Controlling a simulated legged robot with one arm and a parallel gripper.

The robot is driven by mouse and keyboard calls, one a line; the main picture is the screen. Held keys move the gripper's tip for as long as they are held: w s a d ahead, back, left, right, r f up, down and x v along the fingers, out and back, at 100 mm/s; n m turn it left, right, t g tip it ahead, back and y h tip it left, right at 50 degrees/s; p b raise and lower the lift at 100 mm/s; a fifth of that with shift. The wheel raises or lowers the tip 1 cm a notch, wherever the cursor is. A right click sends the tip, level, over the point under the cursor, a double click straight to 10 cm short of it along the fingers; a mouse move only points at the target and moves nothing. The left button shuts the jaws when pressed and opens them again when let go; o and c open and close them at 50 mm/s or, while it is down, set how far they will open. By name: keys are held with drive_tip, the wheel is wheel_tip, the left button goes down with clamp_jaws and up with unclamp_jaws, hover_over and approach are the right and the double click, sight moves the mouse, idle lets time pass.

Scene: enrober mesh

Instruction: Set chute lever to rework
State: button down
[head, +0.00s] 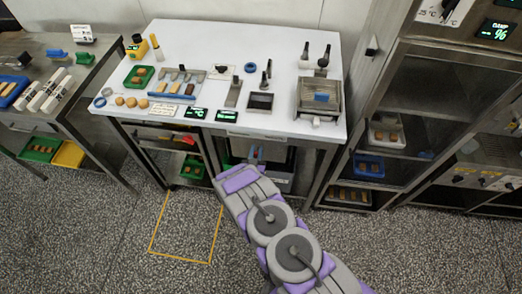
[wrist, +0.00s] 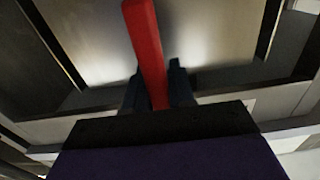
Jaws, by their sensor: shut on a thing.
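A red lever (wrist: 142,35), which I take to be the chute lever, runs up the middle of the wrist view. My gripper (wrist: 155,85) is shut on it, with one dark finger on each side of its lower part. In the head view my gripper (head: 256,154) is at the front of the white table, below its front edge. A little red shows at its tip there. My arm hides much of the area below. No lever position marks are readable.
The white table (head: 180,65) holds trays, small tools and a mesh unit (head: 320,98). A steel rack (head: 380,165) stands at right and a side bench (head: 75,90) at left. Speckled floor with a yellow outline (head: 180,258) is clear at lower left.

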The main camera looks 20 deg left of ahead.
drive_tip(key=shift+s+a+f+n+b, duration=0.15)
drive_tip(key=shift+a+n, duration=0.45)
drive_tip(key=shift+n, duration=0.55)
drive_tip(key=shift+s+a+f+n+b, duration=0.1)
drive_tip(key=shift+s+a+f+n, duration=0.1)
drive_tip(key=shift+a+n, duration=0.7)
drive_tip(key=shift+s+a+f+n+b, duration=0.15)
drive_tip(key=shift+a+n, duration=0.2)
drive_tip(key=shift+n, duration=1)
drive_tip(key=c, duration=1.4)
unclamp_jaws()
drive_tip(key=o, duration=0.4)
drive_tip(key=shift+a+f, duration=0.1)
drive_tip(key=shift+a, duration=0.15)
drive_tip(key=shift+c, duration=0.2)
drive_tip(key=shift+d, duration=0.1)
